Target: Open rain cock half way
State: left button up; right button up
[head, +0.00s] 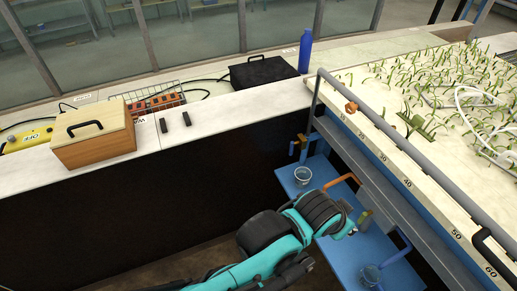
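A small orange fitting (351,107), which looks like a cock handle, sits on the grey pipe (395,143) along the near edge of the planted bed. Lower down, a bent orange-brown piece (342,181) stands above the blue shelf, beside my wrist; I cannot tell which of the two is the rain cock. My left arm, teal and black, reaches in from the bottom. Its gripper (347,230) is over the blue shelf near a small olive-and-orange piece (364,218). The fingers are mostly hidden or too small to read, and no contact is clear. My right gripper is out of view.
The blue shelf (325,172) holds a clear beaker (303,175) and another clear vessel (371,274). A numbered scale edges the planted bed (430,100). A wooden box (93,137), wire basket (154,104), black case (263,73) and blue bottle (305,51) stand on the white counter.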

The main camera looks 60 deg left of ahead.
aim_at(292, 144)
jog(key=u, duration=1.6)
jog(key=z, duration=0.35)
jog(key=j+z, duration=0.3)
jog(key=z, duration=0.15)
jog(key=j+z, duration=0.3)
jog(key=z, duration=0.2)
jog(key=j+z, duration=0.45)
jog(key=k+j+z, duration=0.1)
jog(key=j, duration=0.25)
jog(key=k+j, duration=0.1)
jog(key=j, duration=0.25)
jog(key=k+j+z, duration=0.15)
jog(key=j, duration=0.2)
jog(key=k+j, duration=0.1)
jog(key=j, duration=0.2)
jog(key=j+z, duration=0.05)
